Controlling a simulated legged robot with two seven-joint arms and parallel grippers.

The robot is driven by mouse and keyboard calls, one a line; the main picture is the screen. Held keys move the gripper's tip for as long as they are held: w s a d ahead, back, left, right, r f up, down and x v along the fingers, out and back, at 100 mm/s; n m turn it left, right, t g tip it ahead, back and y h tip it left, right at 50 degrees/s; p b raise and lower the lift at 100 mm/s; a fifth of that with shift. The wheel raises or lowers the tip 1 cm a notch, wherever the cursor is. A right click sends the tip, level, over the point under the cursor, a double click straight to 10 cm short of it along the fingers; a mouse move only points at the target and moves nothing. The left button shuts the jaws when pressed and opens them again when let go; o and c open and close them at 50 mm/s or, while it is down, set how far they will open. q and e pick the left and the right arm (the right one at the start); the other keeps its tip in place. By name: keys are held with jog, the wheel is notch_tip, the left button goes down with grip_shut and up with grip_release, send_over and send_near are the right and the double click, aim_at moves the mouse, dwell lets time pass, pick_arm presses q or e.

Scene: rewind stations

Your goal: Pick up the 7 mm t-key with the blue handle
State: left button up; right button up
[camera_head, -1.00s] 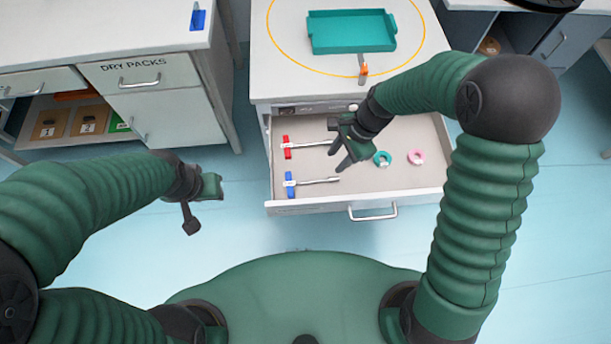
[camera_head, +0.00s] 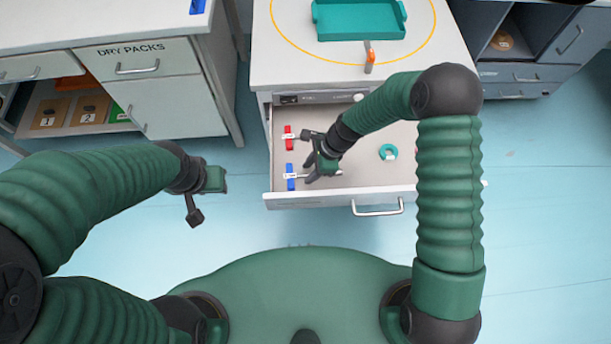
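The blue-handled t-key (camera_head: 290,177) lies in the open drawer at its front left, its shaft pointing right. A red-handled t-key (camera_head: 288,138) lies behind it. My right gripper (camera_head: 308,160) is over the drawer, just right of the blue handle, with its fingers apart. It hides part of both shafts. I cannot tell whether it touches the blue key. My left gripper (camera_head: 204,198) hangs over the floor left of the drawer; its finger opening is not clear.
The open drawer (camera_head: 350,196) also holds a teal ring (camera_head: 388,151). A teal tray (camera_head: 358,20) and an orange-and-grey item (camera_head: 369,57) are on the counter above. A blue item (camera_head: 197,6) is on the left counter. Floor between the cabinets is clear.

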jog(key=shift+x, duration=0.95)
jog(key=shift+a+r, duration=0.15)
jog(key=shift+a, duration=0.05)
jog(key=shift+c, duration=0.3)
jog(key=shift+d, duration=0.1)
grip_shut()
jog(key=shift+w, duration=0.1)
